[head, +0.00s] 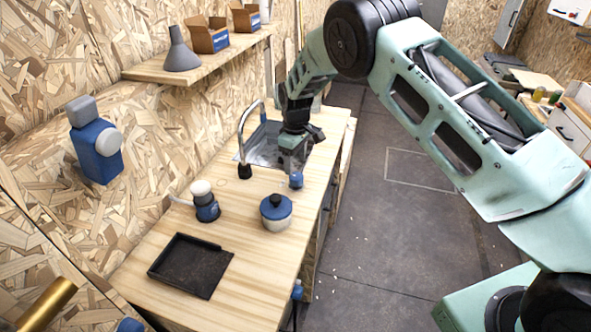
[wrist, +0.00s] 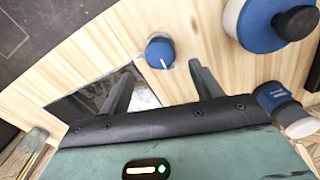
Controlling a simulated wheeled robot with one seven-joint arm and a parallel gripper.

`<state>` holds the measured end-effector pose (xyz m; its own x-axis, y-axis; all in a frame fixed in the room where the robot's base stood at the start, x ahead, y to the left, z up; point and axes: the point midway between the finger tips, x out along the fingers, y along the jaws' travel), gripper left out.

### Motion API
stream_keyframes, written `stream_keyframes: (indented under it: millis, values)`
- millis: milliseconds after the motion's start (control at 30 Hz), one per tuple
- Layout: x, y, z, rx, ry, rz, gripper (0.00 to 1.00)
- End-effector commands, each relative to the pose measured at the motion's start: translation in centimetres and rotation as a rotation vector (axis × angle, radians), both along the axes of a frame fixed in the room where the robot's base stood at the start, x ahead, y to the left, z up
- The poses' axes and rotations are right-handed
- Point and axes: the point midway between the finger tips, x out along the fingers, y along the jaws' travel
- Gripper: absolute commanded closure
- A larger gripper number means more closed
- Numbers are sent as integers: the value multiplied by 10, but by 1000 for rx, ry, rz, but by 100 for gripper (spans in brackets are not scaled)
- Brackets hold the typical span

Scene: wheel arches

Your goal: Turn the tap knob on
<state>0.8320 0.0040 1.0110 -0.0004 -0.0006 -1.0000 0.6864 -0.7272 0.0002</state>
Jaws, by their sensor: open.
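The tap knob is a small round blue knob (wrist: 160,53) with a white line mark, set on the wooden counter in the wrist view. It also shows in the head view (head: 296,180), just in front of my gripper. The tap (head: 242,145) is a curved grey metal spout over the sink (head: 262,146). My gripper (wrist: 163,78) is open and empty, its two dark fingers apart, with the knob ahead between their tips. The gripper also shows in the head view (head: 293,165), above the sink's right edge. I cannot tell whether a finger touches the knob.
A blue-lidded pot (head: 276,213) stands near the knob. A blue and white bottle (head: 205,202) and a black tray (head: 192,264) are on the counter. A shelf (head: 200,62) with a grey funnel and boxes is on the wall.

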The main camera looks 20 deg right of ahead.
Motion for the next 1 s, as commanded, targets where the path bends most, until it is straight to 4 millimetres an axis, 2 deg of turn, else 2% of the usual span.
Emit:
stream_keyframes:
  millis: [200, 333, 500, 733, 767, 900, 933, 1000]
  values:
    - [-1, 0, -37, -1, 2, 1, 36]
    - [0, 0, -52, 1, 1, 0, 36]
    - [0, 0, -60, 1, 1, 0, 36]
    - [0, 0, -61, 1, -1, 0, 36]
    - [0, 0, -61, 1, -1, 0, 38]
    - [0, 0, -61, 1, -1, 0, 77]
    - [0, 0, -61, 1, -1, 0, 80]
    - [0, 0, -61, 1, -1, 0, 80]
